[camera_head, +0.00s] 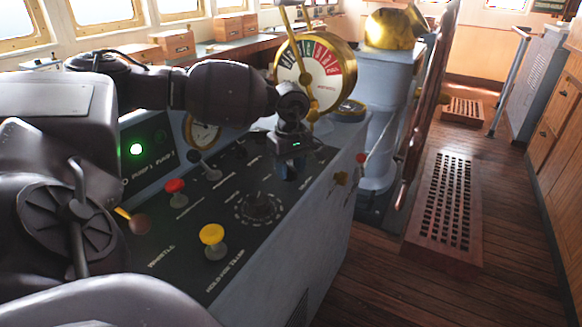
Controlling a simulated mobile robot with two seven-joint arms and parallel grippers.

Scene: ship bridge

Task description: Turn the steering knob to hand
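The sloped black control panel (195,235) lies in front of me. A black rotary knob (260,207) with a ring of marks stands on it; its small labels are unreadable, so I cannot tell whether it is the steering knob. My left gripper (288,172) points down at the panel's far right part, beyond and right of that black knob. Its fingers are small and dark, and I cannot tell whether they are open or touch anything. The panel right under it is hidden. My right gripper is not in view.
A yellow button (212,235), a red button (174,186) and small levers share the panel. A brass engine telegraph (316,73) stands behind my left gripper. A grey pedestal with a brass top (391,28) stands farther back.

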